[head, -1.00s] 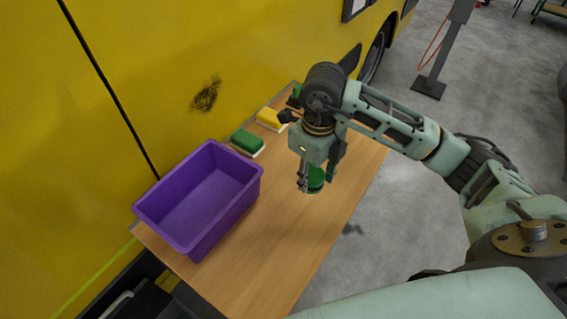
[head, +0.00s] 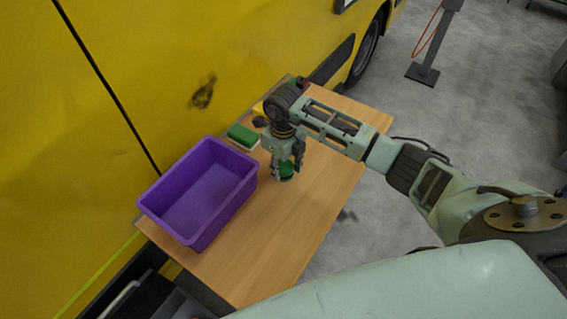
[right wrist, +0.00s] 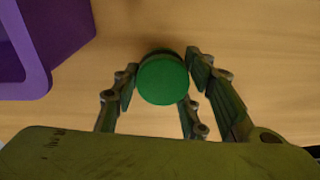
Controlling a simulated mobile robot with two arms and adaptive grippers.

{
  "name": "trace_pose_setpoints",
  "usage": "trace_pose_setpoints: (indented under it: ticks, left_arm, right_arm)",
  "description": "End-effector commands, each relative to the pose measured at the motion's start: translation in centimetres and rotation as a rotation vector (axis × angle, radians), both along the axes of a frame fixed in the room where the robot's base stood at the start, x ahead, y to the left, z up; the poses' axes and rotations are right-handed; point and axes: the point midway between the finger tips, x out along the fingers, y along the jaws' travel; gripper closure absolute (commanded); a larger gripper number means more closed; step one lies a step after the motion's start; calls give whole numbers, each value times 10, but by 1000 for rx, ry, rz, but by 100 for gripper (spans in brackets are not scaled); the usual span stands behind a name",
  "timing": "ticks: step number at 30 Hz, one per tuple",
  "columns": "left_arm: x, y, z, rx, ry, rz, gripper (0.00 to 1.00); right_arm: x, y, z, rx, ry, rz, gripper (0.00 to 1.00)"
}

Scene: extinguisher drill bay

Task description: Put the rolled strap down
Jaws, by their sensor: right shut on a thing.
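The rolled strap, a short green roll (head: 287,174), is held upright in my right gripper (head: 287,163). It is low over the wooden table, to the right of the purple bin. I cannot tell whether its underside touches the wood. In the right wrist view the round green end of the strap (right wrist: 162,82) shows between the fingers of the right gripper (right wrist: 164,88), which are closed around it. My left gripper is not in view.
The wooden table (head: 262,249) stands against a yellow vehicle (head: 135,70). The purple bin (head: 168,223) stands on its left part. A green sponge (head: 242,135) lies behind the strap, with a yellow one (head: 258,108) partly hidden by my arm. The table's front and right are clear.

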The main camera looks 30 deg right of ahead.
Motion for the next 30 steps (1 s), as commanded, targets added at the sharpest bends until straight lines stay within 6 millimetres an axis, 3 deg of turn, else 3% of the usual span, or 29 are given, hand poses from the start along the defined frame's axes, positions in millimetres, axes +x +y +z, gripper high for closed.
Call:
trace_pose_setpoints:
  ticks: [11,12,18,30]
  left_arm:
    - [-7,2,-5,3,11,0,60]
    - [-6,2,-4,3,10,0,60]
    - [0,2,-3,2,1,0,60]
    - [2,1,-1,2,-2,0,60]
  right_arm:
    - [1,0,-6,0,-2,0,93]
    - [0,0,-5,-1,-1,0,58]
    - [0,0,-4,0,-1,0,41]
    - [1,0,2,0,-3,0,41]
